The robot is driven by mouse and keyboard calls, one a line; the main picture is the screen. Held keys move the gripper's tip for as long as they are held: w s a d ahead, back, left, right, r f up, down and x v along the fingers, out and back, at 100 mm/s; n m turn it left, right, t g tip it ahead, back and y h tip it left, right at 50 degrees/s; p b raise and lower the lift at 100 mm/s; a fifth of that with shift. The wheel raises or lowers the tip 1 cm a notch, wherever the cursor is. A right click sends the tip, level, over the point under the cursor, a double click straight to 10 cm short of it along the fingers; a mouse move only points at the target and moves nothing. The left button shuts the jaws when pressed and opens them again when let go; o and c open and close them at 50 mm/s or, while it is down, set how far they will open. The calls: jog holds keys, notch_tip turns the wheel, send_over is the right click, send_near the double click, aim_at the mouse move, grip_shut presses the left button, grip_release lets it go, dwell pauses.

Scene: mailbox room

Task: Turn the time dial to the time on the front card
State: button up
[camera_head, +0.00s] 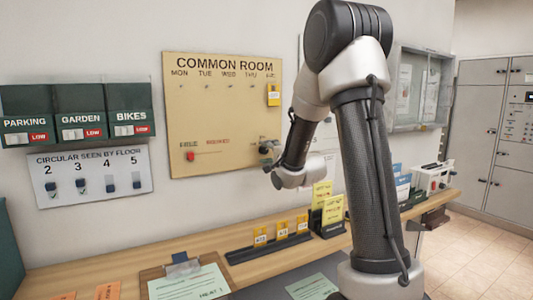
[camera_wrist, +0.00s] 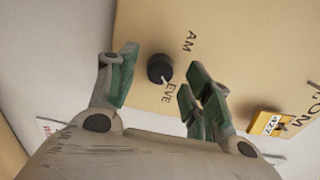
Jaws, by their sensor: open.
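The time dial (camera_wrist: 158,68) is a dark round knob on the tan Common Room board (camera_head: 215,110). In the wrist view, its white pointer is by the label EVE; the label AM is also readable. My gripper (camera_wrist: 164,78) is open, with its green fingers on either side of the dial in that view. I cannot tell whether they touch it. In the head view the fingers and dial are small and hard to separate. Yellow cards (camera_head: 322,195) stand in a dark holder on the counter; their writing is too small to read, and I cannot tell which is the front card.
Below, the wooden counter (camera_head: 120,275) holds a clipboard (camera_head: 182,268) and a dark rack (camera_head: 268,247) of yellow tags. A glass case (camera_head: 420,90) hangs to the right.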

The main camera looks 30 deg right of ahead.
jog(key=s, duration=0.6)
dwell(0.3)
jog(key=s+a+f+n+g, duration=0.1)
jog(key=s+n+g, duration=0.3)
jog(key=s, duration=0.7)
jog(key=s+a+f+n+g, duration=0.2)
jog(key=s+n+g, duration=0.3)
jog(key=s, duration=0.7)
jog(key=s+a+f+n+g, duration=0.1)
jog(key=s+a+n+g, duration=0.2)
jog(key=s+n, duration=0.5)
jog(key=s+g, duration=0.1)
jog(key=s, duration=0.3)
jog(key=shift+s+a+f+n+g+h, duration=0.2)
jog(key=shift+a+n+g+h, duration=0.1)
jog(key=shift+g, duration=0.1)
jog(key=shift+w+d, duration=0.1)
